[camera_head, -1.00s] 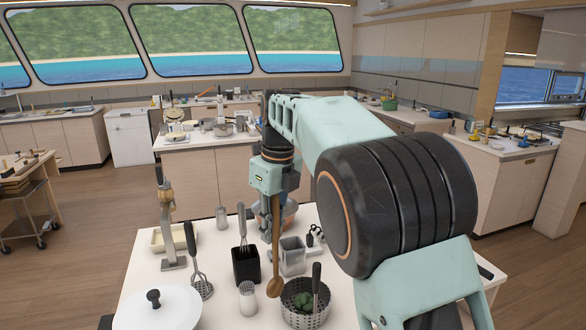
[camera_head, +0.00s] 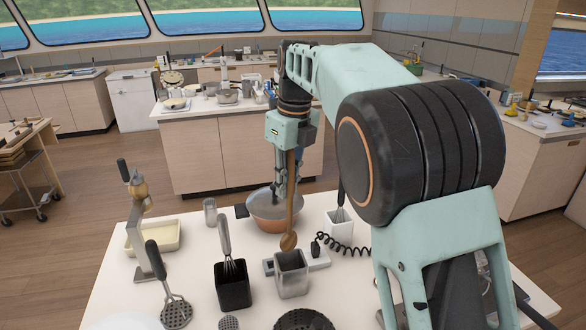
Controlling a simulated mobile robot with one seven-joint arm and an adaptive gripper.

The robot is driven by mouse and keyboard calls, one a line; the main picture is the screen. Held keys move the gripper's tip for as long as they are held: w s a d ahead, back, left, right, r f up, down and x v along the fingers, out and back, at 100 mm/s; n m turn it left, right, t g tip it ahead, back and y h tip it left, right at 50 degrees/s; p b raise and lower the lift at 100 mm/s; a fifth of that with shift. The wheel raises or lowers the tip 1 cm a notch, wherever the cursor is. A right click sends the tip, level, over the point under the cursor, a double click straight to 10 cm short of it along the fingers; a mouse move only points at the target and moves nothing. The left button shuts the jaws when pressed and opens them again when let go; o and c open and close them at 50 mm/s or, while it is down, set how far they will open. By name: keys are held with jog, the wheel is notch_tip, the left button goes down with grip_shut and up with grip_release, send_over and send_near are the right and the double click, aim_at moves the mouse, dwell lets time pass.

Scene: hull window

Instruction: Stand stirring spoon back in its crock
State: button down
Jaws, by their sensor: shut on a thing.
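A wooden spoon (camera_head: 291,215) hangs nearly upright from my gripper (camera_head: 288,182), with its bowl end down. My gripper is shut on it, though the arm and spoon partly hide the fingers. The bowl end shows just above a grey, square-mouthed container (camera_head: 291,280) on the white worktop, which looks like the crock. The spoon appears outside it, at or behind its far rim; the exact depth is hard to tell. The container appears empty, its floor not visible.
A black holder (camera_head: 233,291) with a whisk stands left of the grey container. A copper pan (camera_head: 272,222) is behind it. A white holder (camera_head: 340,224) with a utensil and a coiled black cord (camera_head: 342,248) are to the right.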

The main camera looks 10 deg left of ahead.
aim_at(288, 228)
jog(key=shift+w+r, duration=0.1)
jog(key=shift+w, duration=0.25)
jog(key=shift+r+p, duration=0.1)
jog(key=shift+p, duration=0.25)
notch_tip(288, 228, down, 12)
jog(key=b, duration=0.6)
jog(key=shift+r, duration=0.15)
jog(key=shift+f+b, duration=0.55)
jog(key=shift+f, duration=0.65)
jog(key=c, duration=1.8)
grip_release()
